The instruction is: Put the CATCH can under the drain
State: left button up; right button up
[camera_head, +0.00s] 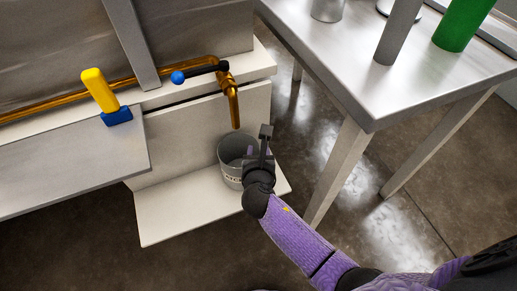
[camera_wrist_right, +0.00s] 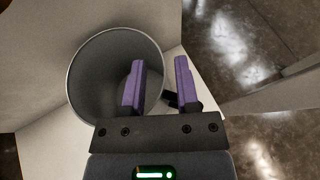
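The grey CATCH can (camera_head: 230,174) stands upright on a low white shelf (camera_head: 170,212), its dark lettering partly hidden by my right gripper. The brass drain spout (camera_head: 233,105) points down above the can's open top in the head view; I cannot tell if they line up exactly. My right gripper (camera_head: 263,143) is at the can's right side. In the right wrist view, the gripper (camera_wrist_right: 158,80) is open astride the rim of the can (camera_wrist_right: 88,85). One purple finger is over the inside, the other outside, with gaps beside the wall. My left gripper is not in view.
A blue-knobbed valve lever (camera_head: 180,77) sits on the brass pipe. A yellow-handled tool with a blue base (camera_head: 102,95) rests on the ledge at left. A metal table (camera_head: 400,85) with a green cylinder (camera_head: 462,22) stands at right. Open floor lies between.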

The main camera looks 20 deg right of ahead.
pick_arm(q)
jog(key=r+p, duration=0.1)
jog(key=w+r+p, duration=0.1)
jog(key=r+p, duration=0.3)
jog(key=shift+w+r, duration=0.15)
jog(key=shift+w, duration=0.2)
pick_arm(e)
jog(key=v, duration=1.1)
jog(key=shift+s, duration=0.25)
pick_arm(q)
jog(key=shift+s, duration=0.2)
pick_arm(e)
jog(key=shift+a+r, duration=0.1)
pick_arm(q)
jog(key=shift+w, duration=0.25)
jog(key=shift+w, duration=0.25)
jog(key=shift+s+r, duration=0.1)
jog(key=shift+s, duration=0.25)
